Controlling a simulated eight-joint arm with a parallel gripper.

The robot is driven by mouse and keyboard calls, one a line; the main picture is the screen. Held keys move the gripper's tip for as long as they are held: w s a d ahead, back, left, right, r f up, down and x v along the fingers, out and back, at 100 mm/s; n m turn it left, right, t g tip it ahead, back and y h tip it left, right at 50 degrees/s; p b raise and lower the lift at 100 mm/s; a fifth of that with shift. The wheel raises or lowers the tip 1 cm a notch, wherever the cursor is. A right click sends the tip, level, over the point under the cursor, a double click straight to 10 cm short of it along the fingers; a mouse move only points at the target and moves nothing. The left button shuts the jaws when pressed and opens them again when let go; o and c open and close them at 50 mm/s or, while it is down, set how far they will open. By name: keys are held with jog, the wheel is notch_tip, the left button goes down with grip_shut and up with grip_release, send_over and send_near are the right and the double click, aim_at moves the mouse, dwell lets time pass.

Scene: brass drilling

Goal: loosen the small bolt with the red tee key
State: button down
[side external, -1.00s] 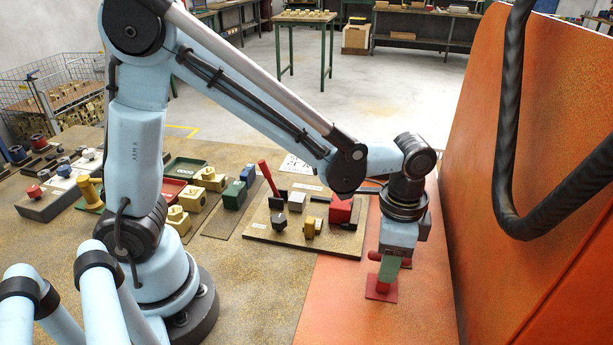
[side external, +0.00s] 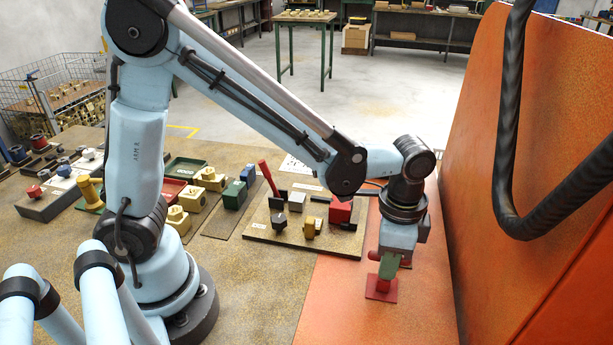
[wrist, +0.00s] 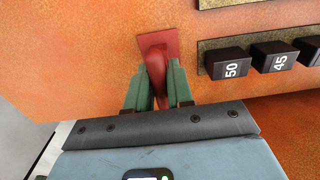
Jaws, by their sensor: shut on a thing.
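My gripper (side external: 389,268) is at the right of the side view, low over the orange surface, with its green fingers pointing down. In the wrist view its two green fingers (wrist: 157,88) are shut on the red tee key (wrist: 156,66), one on each side. A red end of the key's bar (side external: 374,256) sticks out to the left of the fingers in the side view. Below the fingers is a flat red square plate (side external: 381,290), also seen in the wrist view (wrist: 159,42). The small bolt cannot be made out; the key and fingers hide what is beneath them.
A board (side external: 270,238) with several coloured blocks and a red lever (side external: 268,177) lies left of my gripper. A tall orange panel (side external: 530,130) with a thick black hose (side external: 510,180) stands close on the right. Black blocks marked 50 (wrist: 228,65) and 45 (wrist: 273,57) sit nearby.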

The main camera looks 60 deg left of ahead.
jog(key=shift+r, duration=0.15)
jog(key=shift+r, duration=2.35)
jog(key=shift+w, duration=0.1)
